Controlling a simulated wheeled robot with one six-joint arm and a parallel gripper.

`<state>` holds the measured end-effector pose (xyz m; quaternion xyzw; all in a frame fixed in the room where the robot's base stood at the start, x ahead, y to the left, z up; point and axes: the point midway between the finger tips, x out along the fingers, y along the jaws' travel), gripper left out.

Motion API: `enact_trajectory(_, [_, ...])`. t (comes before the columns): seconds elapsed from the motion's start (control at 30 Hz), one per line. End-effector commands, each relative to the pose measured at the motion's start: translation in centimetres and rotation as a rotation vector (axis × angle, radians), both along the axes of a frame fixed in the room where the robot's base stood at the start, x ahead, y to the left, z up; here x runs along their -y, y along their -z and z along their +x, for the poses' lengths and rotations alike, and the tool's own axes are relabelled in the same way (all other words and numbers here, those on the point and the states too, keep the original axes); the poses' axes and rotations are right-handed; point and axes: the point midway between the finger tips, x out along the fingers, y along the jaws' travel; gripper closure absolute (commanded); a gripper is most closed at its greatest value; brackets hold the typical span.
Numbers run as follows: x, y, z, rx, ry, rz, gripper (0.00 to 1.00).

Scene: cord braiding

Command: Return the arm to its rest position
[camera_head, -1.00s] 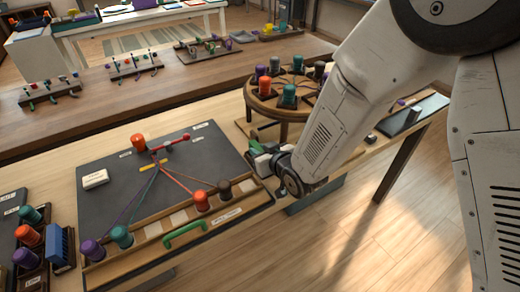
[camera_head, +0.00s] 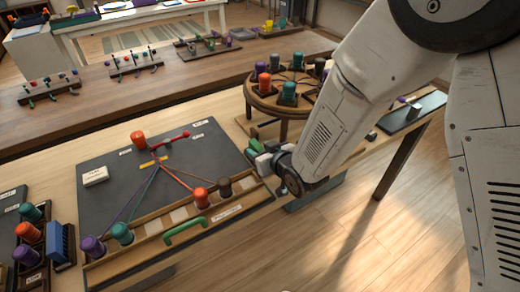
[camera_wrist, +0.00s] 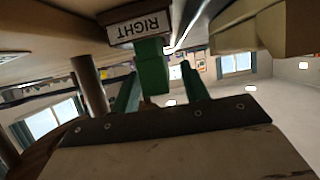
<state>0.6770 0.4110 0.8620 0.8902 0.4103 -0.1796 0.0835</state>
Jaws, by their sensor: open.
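My gripper (camera_head: 262,160) is beside the right edge of the dark braiding board (camera_head: 105,205), low near the table edge. In the wrist view, my gripper (camera_wrist: 160,72) shows two green fingers standing apart. A green block (camera_wrist: 152,66) appears between or beyond them, under a label reading RIGHT (camera_wrist: 140,27); I cannot tell whether they touch it. On the board, several coloured cords run from a yellow clip (camera_head: 147,163) toward the orange bobbin (camera_head: 200,197), the brown bobbin (camera_head: 224,187), the teal bobbin (camera_head: 122,233) and the purple bobbin (camera_head: 93,247). My forearm hides some of the table behind it.
A round wooden stand (camera_head: 283,101) with several coloured bobbins rises behind my gripper. A green handle (camera_head: 186,230) is on the board's front rail. A rack with a blue comb-like piece (camera_head: 61,243) stands at left. Open floor lies in front at right.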

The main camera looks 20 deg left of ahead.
Motion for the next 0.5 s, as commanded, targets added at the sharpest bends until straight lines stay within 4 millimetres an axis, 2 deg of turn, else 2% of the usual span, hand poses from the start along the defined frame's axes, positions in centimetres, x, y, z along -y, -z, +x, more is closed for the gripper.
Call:
enact_trajectory(0.3, [3.6, -2.0, -3.0, 0.001, 0.001, 0.001, 0.55])
enact_trajectory(0.5, [5.0, -2.8, -4.3, 0.0, 0.0, 0.0, 0.55])
